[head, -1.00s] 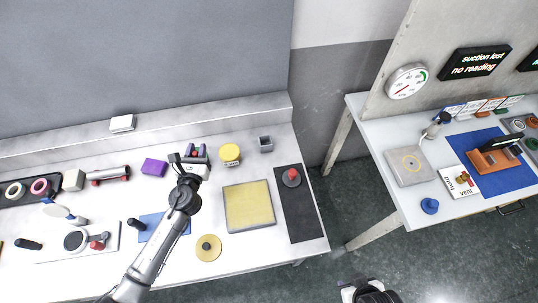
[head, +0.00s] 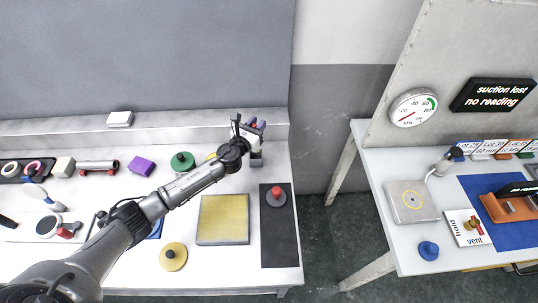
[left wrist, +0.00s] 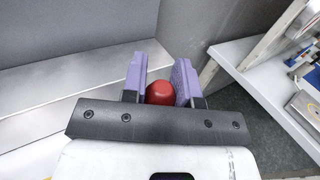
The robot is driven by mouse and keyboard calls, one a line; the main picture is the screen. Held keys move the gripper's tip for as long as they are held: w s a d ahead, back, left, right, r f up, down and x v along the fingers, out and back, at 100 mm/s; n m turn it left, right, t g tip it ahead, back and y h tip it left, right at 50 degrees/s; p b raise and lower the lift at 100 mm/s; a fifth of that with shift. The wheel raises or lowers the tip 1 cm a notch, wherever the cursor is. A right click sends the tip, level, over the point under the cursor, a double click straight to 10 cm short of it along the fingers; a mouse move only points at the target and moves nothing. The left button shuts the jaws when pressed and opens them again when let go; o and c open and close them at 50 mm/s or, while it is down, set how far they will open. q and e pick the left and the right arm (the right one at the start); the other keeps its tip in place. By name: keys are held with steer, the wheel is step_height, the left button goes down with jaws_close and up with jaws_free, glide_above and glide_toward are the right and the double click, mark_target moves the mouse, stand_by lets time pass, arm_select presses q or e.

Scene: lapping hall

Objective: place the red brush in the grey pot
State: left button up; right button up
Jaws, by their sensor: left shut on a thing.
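My left gripper (head: 250,125) is shut on the red brush (left wrist: 160,92). In the left wrist view only a rounded red end shows between the purple fingers; the rest of the brush is hidden. In the head view the gripper is above the grey pot (head: 256,159), near the back right corner of the left bench. The arm and gripper hide much of the pot, so I cannot tell the height between brush and pot. My right gripper is not in view.
A yellow square plate (head: 223,220) and a dark mat (head: 280,240) with a red-topped knob (head: 277,195) lie in front of the pot. A green round piece (head: 182,161) and a purple block (head: 142,165) stand to its left.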

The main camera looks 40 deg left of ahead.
arm_select(q)
steer(key=f, duration=0.1)
steer(key=f+b, duration=0.1)
steer(key=f, duration=0.1)
steer(key=shift+s+a, duration=0.1)
steer(key=shift+s, duration=0.1)
step_height(320, 180, down, 3)
steer(key=shift+f+b, duration=0.2)
steer(key=shift+b, duration=0.9)
steer(key=shift+f, duration=0.35)
steer(key=shift+f+b, duration=0.2)
steer(key=shift+b, duration=0.15)
steer(key=o, duration=0.9)
steer(key=shift+r, duration=0.1)
